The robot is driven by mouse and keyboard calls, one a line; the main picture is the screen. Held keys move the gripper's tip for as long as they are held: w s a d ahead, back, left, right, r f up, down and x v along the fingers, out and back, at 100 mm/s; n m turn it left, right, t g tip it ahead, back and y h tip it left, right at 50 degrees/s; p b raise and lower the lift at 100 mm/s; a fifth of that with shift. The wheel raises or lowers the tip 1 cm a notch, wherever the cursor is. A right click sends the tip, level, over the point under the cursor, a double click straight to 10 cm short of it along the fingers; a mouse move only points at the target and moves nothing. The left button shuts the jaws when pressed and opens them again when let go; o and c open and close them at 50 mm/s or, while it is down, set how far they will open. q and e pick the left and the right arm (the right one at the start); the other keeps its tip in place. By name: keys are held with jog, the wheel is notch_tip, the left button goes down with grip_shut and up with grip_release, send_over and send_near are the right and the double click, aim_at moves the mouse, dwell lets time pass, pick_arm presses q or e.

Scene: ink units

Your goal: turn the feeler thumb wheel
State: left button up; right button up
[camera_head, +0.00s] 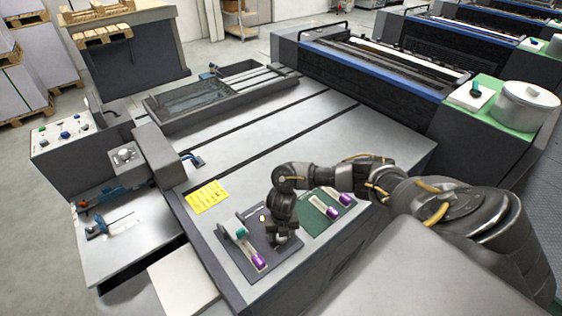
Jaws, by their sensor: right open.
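My right gripper (284,238) points down over a dark plate (262,243) at the front of the grey machine top. It is open, and its fingers stand around or just above a small pale part whose shape they mostly hide. I cannot tell for certain whether this part is the feeler thumb wheel. Left of the gripper, a pale strip with a teal piece (242,232) and a purple cylinder (258,261) lies on the same plate. A round pale dial (124,154) sits on the dark block further left. My left gripper is not in view.
A green plate (318,217) with purple-ended pieces lies right of the gripper, close to my forearm. A yellow label (207,196) lies behind the dark plate. A control box (62,140) stands at left. The middle of the machine top (270,140) is clear.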

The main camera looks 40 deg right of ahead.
jog(key=shift+c, duration=0.5)
jog(key=c, duration=0.9)
jog(key=m+p, duration=0.2)
jog(key=shift+r+m, duration=0.25)
jog(key=shift+m, duration=0.05)
jog(key=shift+m+p, duration=0.3)
jog(key=shift+m, duration=0.2)
jog(key=shift+f+m, duration=0.25)
jog(key=shift+m, duration=0.05)
jog(key=o, duration=1)
jog(key=shift+r, duration=0.1)
